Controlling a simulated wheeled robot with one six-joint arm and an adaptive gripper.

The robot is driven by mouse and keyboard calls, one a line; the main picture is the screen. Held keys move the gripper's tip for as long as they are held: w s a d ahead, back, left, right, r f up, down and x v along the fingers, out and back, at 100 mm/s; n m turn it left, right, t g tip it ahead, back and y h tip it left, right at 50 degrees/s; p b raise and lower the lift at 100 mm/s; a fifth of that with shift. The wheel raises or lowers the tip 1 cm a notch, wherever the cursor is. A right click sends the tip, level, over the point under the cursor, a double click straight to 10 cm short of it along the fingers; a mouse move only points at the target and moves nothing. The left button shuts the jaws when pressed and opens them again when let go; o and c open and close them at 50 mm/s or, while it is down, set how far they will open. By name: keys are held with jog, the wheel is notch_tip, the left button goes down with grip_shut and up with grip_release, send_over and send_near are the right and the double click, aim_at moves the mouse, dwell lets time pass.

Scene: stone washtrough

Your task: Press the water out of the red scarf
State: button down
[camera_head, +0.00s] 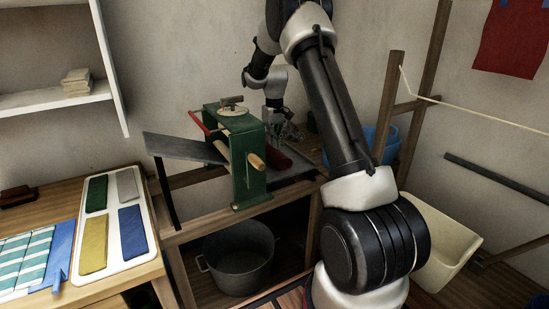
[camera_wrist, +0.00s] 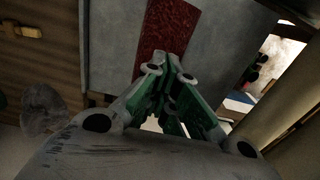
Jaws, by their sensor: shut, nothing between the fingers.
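A dark red cloth (camera_head: 278,160), seemingly the red scarf, lies on the grey tray (camera_head: 297,168) at the right side of the green wringer (camera_head: 248,165). In the wrist view a long, flat strip of the textured red cloth (camera_wrist: 165,35) lies on a grey surface beyond my fingertips. The wringer has a pale wooden handle (camera_head: 256,161) and a top knob (camera_head: 233,106). My gripper (camera_head: 288,132) is just above and behind the red cloth. In the wrist view my gripper (camera_wrist: 170,78) is shut and empty, its green fingers together near the cloth's end; contact cannot be told.
A grey sloping board (camera_head: 183,148) is on the wringer's left. A metal pot (camera_head: 238,258) stands below. A tray of folded cloths (camera_head: 112,205) is at left. A blue tub (camera_head: 365,145), a cream basin (camera_head: 445,240) and a hanging red cloth (camera_head: 508,42) are at right.

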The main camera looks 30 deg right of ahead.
jog(key=shift+f, duration=1.05)
jog(key=shift+s+a+f, duration=0.1)
jog(key=shift+s+f, duration=0.15)
jog(key=shift+f, duration=0.05)
dwell(2.6)
notch_tip(320, 180, up, 8)
jog(key=shift+w+r, duration=0.25)
dwell(0.6)
dwell(0.4)
